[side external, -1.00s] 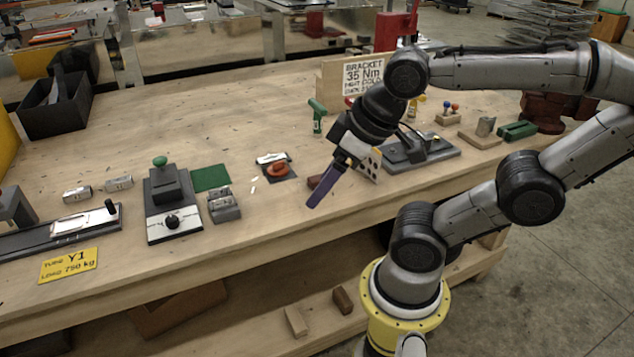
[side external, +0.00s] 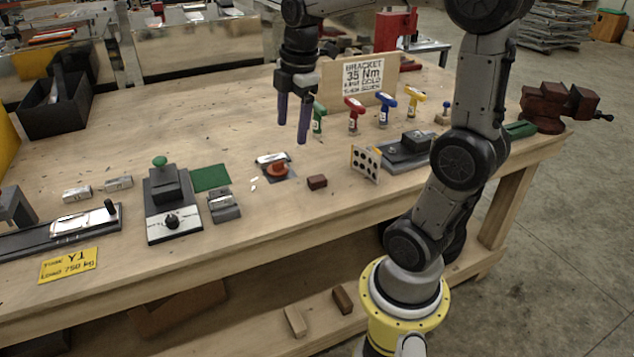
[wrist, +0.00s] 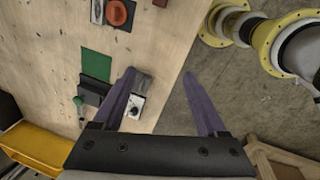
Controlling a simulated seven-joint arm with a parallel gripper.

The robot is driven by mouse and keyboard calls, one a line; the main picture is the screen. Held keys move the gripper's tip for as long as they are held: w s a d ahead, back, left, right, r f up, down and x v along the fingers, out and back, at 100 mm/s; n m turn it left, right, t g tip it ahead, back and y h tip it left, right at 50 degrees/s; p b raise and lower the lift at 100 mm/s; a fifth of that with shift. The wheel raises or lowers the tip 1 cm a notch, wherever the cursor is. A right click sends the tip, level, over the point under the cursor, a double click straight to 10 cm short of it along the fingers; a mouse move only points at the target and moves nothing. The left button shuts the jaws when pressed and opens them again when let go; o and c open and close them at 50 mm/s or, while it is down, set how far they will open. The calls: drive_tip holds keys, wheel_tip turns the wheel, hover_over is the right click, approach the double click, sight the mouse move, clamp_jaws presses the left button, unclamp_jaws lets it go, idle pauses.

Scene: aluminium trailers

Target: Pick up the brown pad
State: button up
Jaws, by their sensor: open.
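The brown pad (side external: 317,182) is a small reddish-brown block lying on the wooden bench, right of the red knob fixture and left of a white plate with dark holes. A brown piece at the top edge of the wrist view (wrist: 160,3) looks like the same pad, partly cut off. My gripper (side external: 292,130) is open and empty, its two purple fingers pointing down. It is above the bench, up and left of the pad in the side view and apart from it. In the wrist view the fingers (wrist: 160,75) are spread with nothing between them.
The red knob fixture (side external: 277,170), holed plate (side external: 366,163) and dark clamp block (side external: 408,150) stand near the pad. Several coloured-handled tools, including a red one (side external: 353,115), stand before the sign (side external: 363,76). Two blocks, one brown (side external: 342,299), lie on the lower shelf.

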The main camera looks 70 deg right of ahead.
drive_tip(key=d+f+m+g, duration=0.1)
drive_tip(key=d+f, duration=0.3)
drive_tip(key=d, duration=0.3)
drive_tip(key=m, duration=0.2)
hover_over(317, 178)
drive_tip(key=shift+g+y, duration=0.4)
wheel_tip(317, 178, down, 10)
drive_tip(key=shift+s+a+f, duration=0.1)
drive_tip(key=shift+a+f, duration=0.05)
drive_tip(key=shift+d+f, duration=0.2)
drive_tip(key=shift+f, duration=2.65)
clamp_jaws()
